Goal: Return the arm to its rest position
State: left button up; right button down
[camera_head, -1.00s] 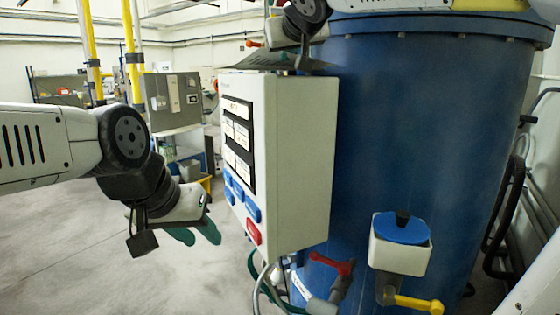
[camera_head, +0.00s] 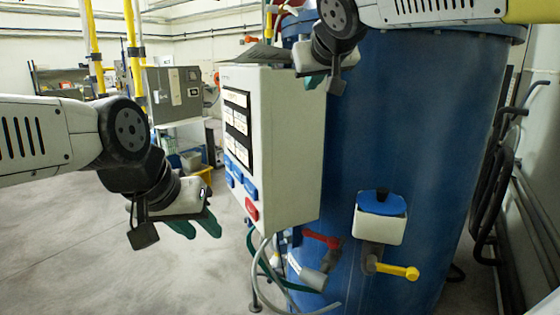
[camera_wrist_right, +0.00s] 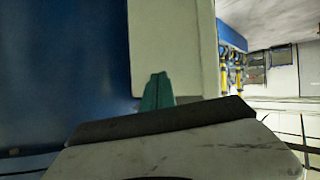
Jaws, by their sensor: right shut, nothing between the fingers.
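My right arm reaches in from the upper right of the head view. Its gripper (camera_head: 313,81) hangs beside the top right edge of the control box (camera_head: 293,150), in front of the blue tank (camera_head: 420,120). Its green fingers are together and empty; they also show in the right wrist view (camera_wrist_right: 157,92). My left arm comes in from the left. Its gripper (camera_head: 195,227) points down to the right over the floor, left of the box, with two green fingers apart and nothing between them.
A white holder with a blue lid (camera_head: 380,205) and a yellow-handled valve (camera_head: 398,270) stick out from the tank. A red-handled valve (camera_head: 322,239) and hoses hang below the box. Black pipes (camera_head: 490,190) stand at right. The floor (camera_head: 80,240) at left is clear.

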jog(key=s+d+f+m+g, duration=0.1)
jog(key=s+d+f+g, duration=0.2)
jog(key=s+f, duration=0.6)
jog(key=s+d+f+m+g, duration=0.1)
jog(key=s+d+f+g, duration=0.2)
jog(key=s+f, duration=0.7)
notch_tip(320, 180, down, 5)
jog(key=shift+s+d+r+m+y, duration=0.1)
jog(key=shift+s+d+m+y, duration=0.2)
jog(key=shift+d, duration=0.35)
jog(key=shift+d, duration=0.15)
